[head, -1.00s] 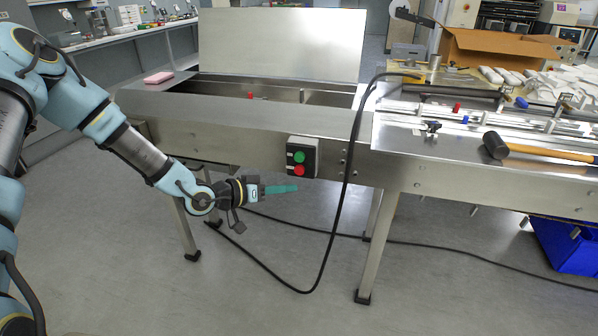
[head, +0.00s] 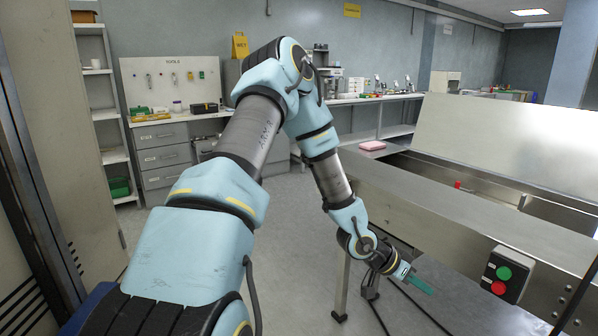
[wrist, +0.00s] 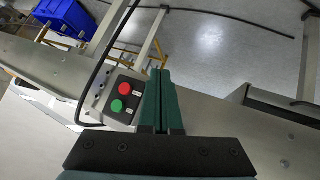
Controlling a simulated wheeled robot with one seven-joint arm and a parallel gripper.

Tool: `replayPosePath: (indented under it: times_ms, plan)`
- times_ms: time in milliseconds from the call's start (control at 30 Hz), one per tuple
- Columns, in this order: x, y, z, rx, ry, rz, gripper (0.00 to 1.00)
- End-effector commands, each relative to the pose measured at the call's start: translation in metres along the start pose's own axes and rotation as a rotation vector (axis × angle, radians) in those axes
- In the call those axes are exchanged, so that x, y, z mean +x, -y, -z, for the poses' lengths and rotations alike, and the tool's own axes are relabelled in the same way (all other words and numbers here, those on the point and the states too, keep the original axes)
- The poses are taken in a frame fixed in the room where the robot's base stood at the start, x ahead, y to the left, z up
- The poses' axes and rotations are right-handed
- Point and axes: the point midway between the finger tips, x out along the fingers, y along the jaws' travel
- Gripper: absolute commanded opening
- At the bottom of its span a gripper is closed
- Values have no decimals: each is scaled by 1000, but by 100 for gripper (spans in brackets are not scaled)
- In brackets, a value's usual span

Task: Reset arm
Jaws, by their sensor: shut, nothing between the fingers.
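My gripper (head: 422,285) has green fingers and is at the end of my light-blue arm, low in front of the steel machine (head: 450,213) in the head view. In the wrist view the green fingers (wrist: 160,82) lie together with nothing between them. A control box (head: 507,274) with a green button above a red one is on the machine's front, to the right of the gripper and apart from it. The wrist view shows the box (wrist: 122,100) just left of the fingers.
A pink item (head: 372,145) lies on the machine's far left end. A tool bench with drawers (head: 163,145) stands at the back left, beside shelves (head: 105,113). A black cable (wrist: 108,55) runs past the control box. A blue crate (wrist: 66,17) is on the floor. Open floor lies left of the machine.

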Motion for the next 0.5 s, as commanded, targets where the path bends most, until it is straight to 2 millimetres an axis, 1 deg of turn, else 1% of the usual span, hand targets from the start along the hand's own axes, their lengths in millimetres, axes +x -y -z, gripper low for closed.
replayPosePath:
  times_ms: [33,67,100,167,200,233,267,300,367,400,467,500]
  plan:
    - [-28,22,-3,-13,58,87,0]
    - [-43,34,-8,-29,95,137,0]
    - [-65,49,-15,-55,141,203,0]
    - [-100,68,-24,-100,205,297,0]
    - [-125,78,-30,-135,245,357,0]
    - [-144,84,-35,-166,272,402,0]
    - [-164,89,-40,-198,297,444,0]
    - [-190,94,-46,-246,327,499,0]
    - [-228,97,-55,-323,367,574,0]
    - [-253,96,-61,-378,388,619,0]
    - [-289,90,-71,-470,413,678,0]
    - [-311,84,-77,-531,424,710,0]
